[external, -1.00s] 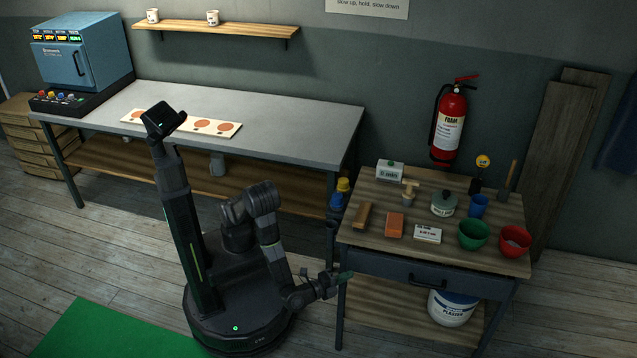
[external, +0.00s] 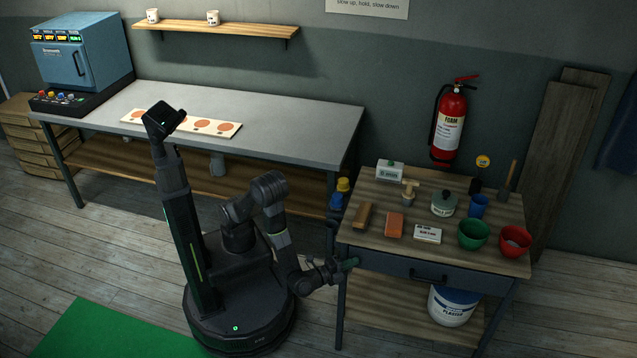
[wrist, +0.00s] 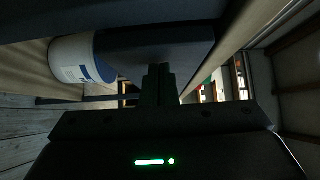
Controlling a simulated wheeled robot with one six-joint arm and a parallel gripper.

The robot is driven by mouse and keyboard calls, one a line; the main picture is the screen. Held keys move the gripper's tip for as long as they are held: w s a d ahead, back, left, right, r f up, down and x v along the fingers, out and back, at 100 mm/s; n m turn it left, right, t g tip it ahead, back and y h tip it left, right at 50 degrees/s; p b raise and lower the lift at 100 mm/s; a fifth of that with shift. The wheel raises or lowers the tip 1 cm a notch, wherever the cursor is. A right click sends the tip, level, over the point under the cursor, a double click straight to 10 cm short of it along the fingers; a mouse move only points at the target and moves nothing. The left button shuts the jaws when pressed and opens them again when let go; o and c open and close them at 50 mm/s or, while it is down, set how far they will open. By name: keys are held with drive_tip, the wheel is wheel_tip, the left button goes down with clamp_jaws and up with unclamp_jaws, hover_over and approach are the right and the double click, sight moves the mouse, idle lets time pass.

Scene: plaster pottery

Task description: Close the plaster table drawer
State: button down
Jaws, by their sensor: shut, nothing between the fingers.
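The plaster table (external: 375,240) stands at the right in the external view, with a dark drawer (external: 395,268) under its top. The drawer front carries a dark handle (external: 430,275) and looks close to flush with the table. I cannot tell whether a small gap is left. My gripper (external: 352,264) is shut and empty, with its green-tinted fingertips at the left end of the drawer front. In the wrist view, the shut fingers (wrist: 158,85) point at a dark panel, which looks like the drawer front (wrist: 165,45). Contact is hidden there.
A white and blue plaster bucket (external: 452,305) stands on the lower shelf and also shows in the wrist view (wrist: 75,60). Bowls, including a green one (external: 473,236), and tools stand on the tabletop.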

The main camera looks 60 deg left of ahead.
drive_tip(key=shift+w+a, duration=0.7)
drive_tip(key=shift+a, duration=0.1)
drive_tip(key=s+d+p, duration=0.3)
drive_tip(key=s+p, duration=0.1)
drive_tip(key=s, duration=0.9)
drive_tip(key=shift+d, duration=0.1)
